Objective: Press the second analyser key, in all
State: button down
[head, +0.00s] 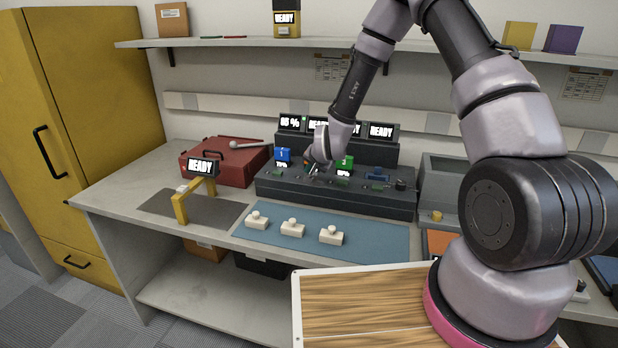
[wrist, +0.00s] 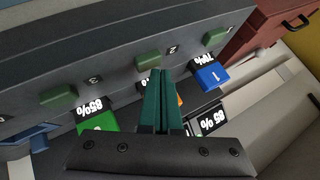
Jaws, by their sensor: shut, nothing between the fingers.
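The dark analyser console (head: 335,188) stands on the bench against the wall, with a row of green keys along its front. In the wrist view, which shows it upside down, the second key (wrist: 148,61) is marked 2, between the first key (wrist: 215,37) and the third key (wrist: 59,96). My gripper (wrist: 160,73) is shut and empty, its teal fingertips close to the second key. I cannot tell whether they touch it. In the head view my gripper (head: 312,172) is over the console and hides the second key.
A blue unit (wrist: 209,76) and a green unit (wrist: 99,123) sit in console bays; an orange one (wrist: 179,99) is mostly behind my fingers. Display screens (head: 381,131) line the back. Several white blocks (head: 292,228) lie on the blue mat (head: 373,236). A red case (head: 222,163) stands left.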

jog(key=shift+f, duration=0.45)
dwell(0.3)
jog(key=shift+r, duration=0.9)
jog(key=shift+r, duration=2.5)
